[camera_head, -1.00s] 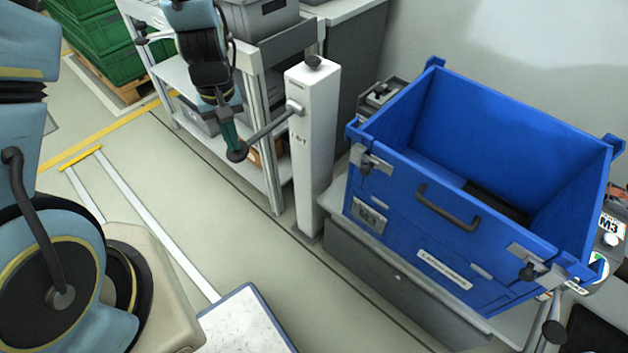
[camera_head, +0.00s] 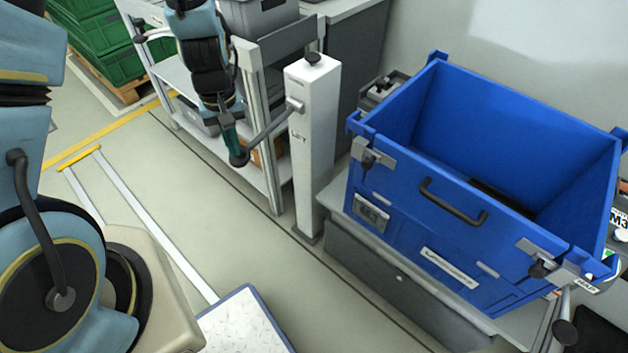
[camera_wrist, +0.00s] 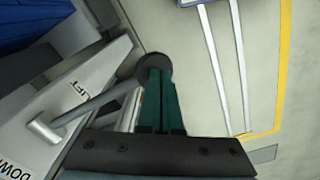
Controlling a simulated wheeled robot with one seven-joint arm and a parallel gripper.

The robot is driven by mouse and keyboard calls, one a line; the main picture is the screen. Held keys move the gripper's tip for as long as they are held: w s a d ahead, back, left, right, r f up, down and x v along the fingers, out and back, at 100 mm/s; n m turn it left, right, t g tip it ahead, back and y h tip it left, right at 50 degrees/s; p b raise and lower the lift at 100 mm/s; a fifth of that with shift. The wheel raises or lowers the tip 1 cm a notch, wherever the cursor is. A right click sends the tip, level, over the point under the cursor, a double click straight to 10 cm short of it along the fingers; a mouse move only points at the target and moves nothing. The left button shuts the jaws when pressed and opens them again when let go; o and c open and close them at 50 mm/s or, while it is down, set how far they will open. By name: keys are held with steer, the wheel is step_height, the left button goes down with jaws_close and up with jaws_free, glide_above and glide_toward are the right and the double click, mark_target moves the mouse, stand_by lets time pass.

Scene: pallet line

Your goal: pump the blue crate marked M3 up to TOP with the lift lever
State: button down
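The blue crate (camera_head: 400,190) is open-topped, with a dark front handle, and sits on the grey lift base (camera_head: 400,285) at right. A dark item lies inside. The white lift post (camera_head: 313,150) stands left of the crate. Its lever (camera_head: 270,127) slants down and left to a dark knob; it also shows in the wrist view (camera_wrist: 100,100). My gripper (camera_head: 235,153) is at the knob. In the wrist view its green fingers (camera_wrist: 158,85) are close together on the knob.
A shelf rack (camera_head: 262,110) with grey bins stands behind the post. Green crates (camera_head: 105,55) sit on a pallet at the far left. The floor (camera_head: 200,210) left of the lift is clear. A white-topped surface (camera_head: 245,325) is at the bottom.

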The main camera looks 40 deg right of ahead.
step_height(320, 180, up, 10)
steer(key=d+p, duration=0.1)
steer(key=p, duration=0.8)
steer(key=shift+w+r, duration=0.15)
steer(key=shift+r, duration=0.1)
steer(key=shift+f, duration=0.15)
steer(key=shift+a+f+b, duration=0.15)
steer(key=shift+f+b, duration=0.4)
steer(key=shift+f, duration=0.3)
steer(key=shift+a+f+b, duration=0.1)
steer(key=shift+f+b, duration=0.4)
steer(key=shift+f, duration=0.3)
steer(key=shift+a+f+b, duration=0.2)
steer(key=shift+f+b, duration=0.4)
steer(key=shift+f, duration=0.25)
